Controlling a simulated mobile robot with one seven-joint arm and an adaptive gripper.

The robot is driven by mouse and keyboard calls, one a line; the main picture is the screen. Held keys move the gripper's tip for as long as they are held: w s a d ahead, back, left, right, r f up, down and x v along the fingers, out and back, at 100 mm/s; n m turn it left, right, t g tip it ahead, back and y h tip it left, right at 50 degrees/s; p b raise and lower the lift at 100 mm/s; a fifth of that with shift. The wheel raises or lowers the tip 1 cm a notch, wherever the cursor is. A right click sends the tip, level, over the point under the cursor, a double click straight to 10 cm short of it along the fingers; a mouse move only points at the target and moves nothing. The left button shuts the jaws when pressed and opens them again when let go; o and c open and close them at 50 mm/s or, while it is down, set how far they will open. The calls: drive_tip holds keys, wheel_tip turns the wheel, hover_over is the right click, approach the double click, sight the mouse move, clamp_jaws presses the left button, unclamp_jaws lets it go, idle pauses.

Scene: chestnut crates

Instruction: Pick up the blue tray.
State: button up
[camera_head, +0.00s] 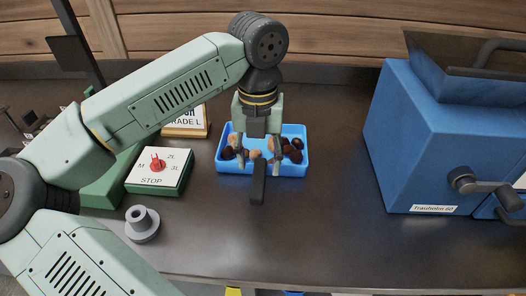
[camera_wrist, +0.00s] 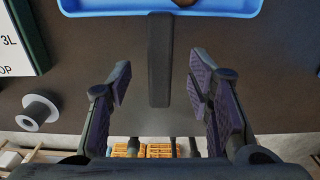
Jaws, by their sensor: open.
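The blue tray (camera_head: 288,170) sits on the dark worktop and holds several brown and tan nuts. A dark bar-like handle (camera_head: 258,188) sticks out from its near side. The handle also shows in the wrist view (camera_wrist: 159,70), with the tray's blue edge (camera_wrist: 100,9) at the top. My gripper (camera_head: 257,158) hangs over the tray in the head view and hides part of it. In the wrist view my gripper (camera_wrist: 158,75) is open, its fingers on either side of the handle with gaps. Their height relative to the handle is hard to judge.
A switch box (camera_head: 160,172) with a red knob stands left of the tray, with a grey flanged piece (camera_head: 141,222) in front. A large blue machine (camera_head: 425,140) with a crank stands at right. Bare worktop (camera_head: 335,225) lies between tray and machine.

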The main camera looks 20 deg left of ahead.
sight(259, 172)
drive_tip(key=shift+f+p, duration=0.7)
drive_tip(key=shift+f, duration=1.7)
drive_tip(key=shift+c, duration=0.6)
clamp_jaws()
drive_tip(key=shift+r, duration=0.1)
